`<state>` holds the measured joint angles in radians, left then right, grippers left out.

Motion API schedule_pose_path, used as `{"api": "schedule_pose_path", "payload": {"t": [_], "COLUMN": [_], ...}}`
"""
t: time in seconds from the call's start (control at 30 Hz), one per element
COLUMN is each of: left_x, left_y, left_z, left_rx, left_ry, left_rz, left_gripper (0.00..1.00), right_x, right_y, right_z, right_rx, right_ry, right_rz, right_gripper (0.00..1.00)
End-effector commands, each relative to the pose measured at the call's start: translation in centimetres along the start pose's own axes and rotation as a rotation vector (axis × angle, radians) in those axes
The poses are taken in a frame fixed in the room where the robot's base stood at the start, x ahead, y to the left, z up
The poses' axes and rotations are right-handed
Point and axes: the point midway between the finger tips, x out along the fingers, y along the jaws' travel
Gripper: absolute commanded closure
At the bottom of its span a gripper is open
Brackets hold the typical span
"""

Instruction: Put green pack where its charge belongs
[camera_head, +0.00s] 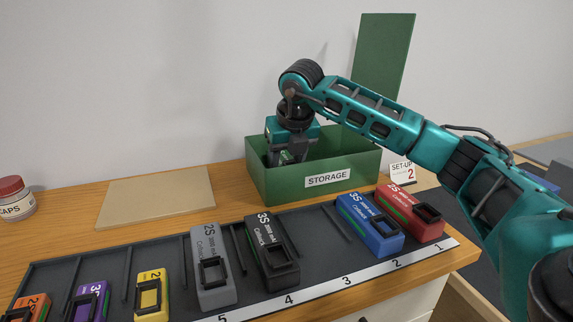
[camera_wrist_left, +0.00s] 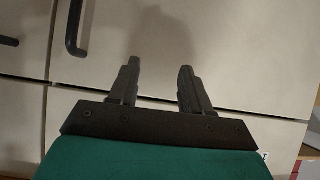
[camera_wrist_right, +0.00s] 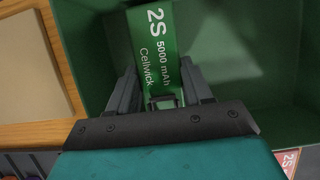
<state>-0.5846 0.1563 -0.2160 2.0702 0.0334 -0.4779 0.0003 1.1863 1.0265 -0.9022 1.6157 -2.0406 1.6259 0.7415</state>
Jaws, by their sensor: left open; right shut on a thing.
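The green pack (camera_wrist_right: 157,50), marked 2S 5000 mAh Cellwick, is between the fingers of my right gripper (camera_wrist_right: 163,92), which is shut on it. In the head view my right gripper (camera_head: 290,155) reaches down into the green STORAGE box (camera_head: 345,190), and only a little of the pack shows there. The pack is inside the box walls; I cannot tell whether it touches the floor. My left gripper (camera_wrist_left: 155,85) is open and empty in front of pale cabinet fronts, out of the head view.
A dark rack (camera_head: 325,261) with numbered slots holds red (camera_head: 409,213), blue (camera_head: 369,224), black (camera_head: 272,250), grey (camera_head: 211,266), yellow and other packs. Slot 3 is empty. A SET-UP 2 card (camera_head: 402,173) stands right of the box. A tan board (camera_head: 157,198) and CAPS jar (camera_head: 14,199) are left.

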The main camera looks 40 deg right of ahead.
Motion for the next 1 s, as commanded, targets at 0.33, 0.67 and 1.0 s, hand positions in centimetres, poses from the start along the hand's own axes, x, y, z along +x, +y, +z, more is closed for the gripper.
{"api": "schedule_pose_path", "payload": {"t": [0.33,0.67,1.0], "left_x": [0.02,0.05,-0.11], "left_y": [0.02,0.12,0.24], "left_z": [0.61,0.78,0.41], "left_rx": [-0.002,-0.008,-0.014], "left_ry": [-0.009,-0.01,-0.008], "left_rz": [0.0,0.0,-0.001], "left_gripper": [0.52,0.52,0.52], "right_x": [0.72,1.0,0.51], "right_y": [-0.01,0.0,0.0], "right_z": [-0.28,-0.42,-0.21], "right_rx": [0.001,0.001,0.001], "right_ry": [-0.003,-0.001,-0.001], "right_rz": [0.001,0.001,0.001], "right_gripper": [0.94,0.28,0.25]}}
